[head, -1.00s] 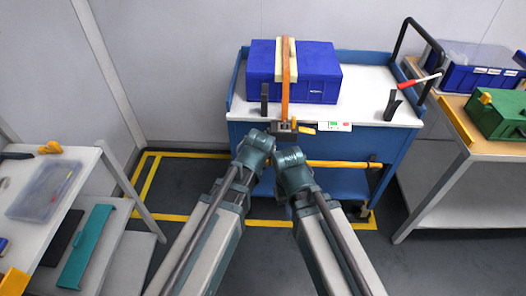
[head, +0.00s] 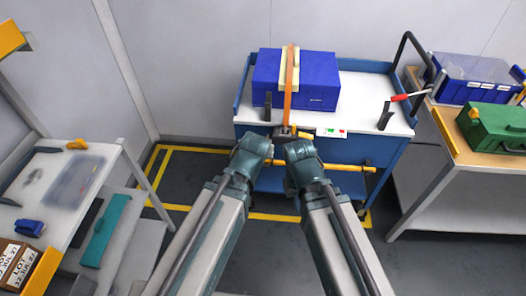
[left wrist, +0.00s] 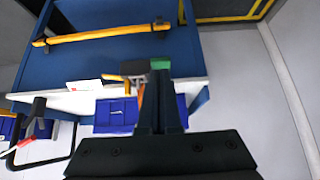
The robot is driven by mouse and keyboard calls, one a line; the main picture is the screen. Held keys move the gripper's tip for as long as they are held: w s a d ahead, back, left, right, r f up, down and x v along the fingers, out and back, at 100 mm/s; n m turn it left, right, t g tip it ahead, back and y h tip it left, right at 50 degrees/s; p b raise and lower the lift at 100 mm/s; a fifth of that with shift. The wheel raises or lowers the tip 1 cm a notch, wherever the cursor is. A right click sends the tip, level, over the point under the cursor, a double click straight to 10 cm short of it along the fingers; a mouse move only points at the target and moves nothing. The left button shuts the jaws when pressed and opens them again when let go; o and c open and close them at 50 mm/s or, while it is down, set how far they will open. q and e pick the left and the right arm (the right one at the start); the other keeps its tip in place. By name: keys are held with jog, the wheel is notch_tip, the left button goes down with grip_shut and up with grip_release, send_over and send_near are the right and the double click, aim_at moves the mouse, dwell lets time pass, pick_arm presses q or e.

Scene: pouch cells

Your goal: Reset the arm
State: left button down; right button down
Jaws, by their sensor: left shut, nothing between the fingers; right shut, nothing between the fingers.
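Both my arms reach forward from the bottom of the head view, side by side. The ends of my left gripper (head: 253,145) and right gripper (head: 300,150) are close together before the front of the blue cart (head: 350,148). Their fingers are largely hidden behind the wrists there. In the left wrist view my left gripper (left wrist: 160,66) shows its dark fingers shut together, with nothing between them and a green patch near the tip. The cart appears upside down behind it. My right gripper is also shut and empty.
A blue case (head: 318,85) with an orange strap (head: 290,70) lies on the cart's white top. A table with a green case (head: 492,128) and a blue bin (head: 470,78) stands right. Left is a shelf unit with a teal strip (head: 105,230) and labelled boxes (head: 18,262).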

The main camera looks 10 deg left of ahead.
dwell(0.7)
pick_arm(q)
jog(key=s+m+g+y+p, duration=0.1)
jog(key=s+m+g+p, duration=0.2)
jog(key=s, duration=1.2)
jog(key=g+p, duration=0.2)
jog(key=g, duration=0.3)
jog(key=shift+d+r+m, duration=0.3)
jog(key=shift+d+m, duration=0.1)
jog(key=w+r+n+t+p, duration=0.2)
jog(key=w+r+p, duration=0.1)
jog(key=w, duration=0.8)
jog(key=w+r+n+t+h+p, duration=0.1)
jog(key=w+r+p, duration=0.2)
jog(key=w, duration=0.9)
jog(key=shift+w+a+r+n+t+p, duration=0.2)
jog(key=shift+a+r+n+t+p, duration=0.15)
jog(key=shift+r, duration=0.4)
jog(key=shift+f, duration=0.1)
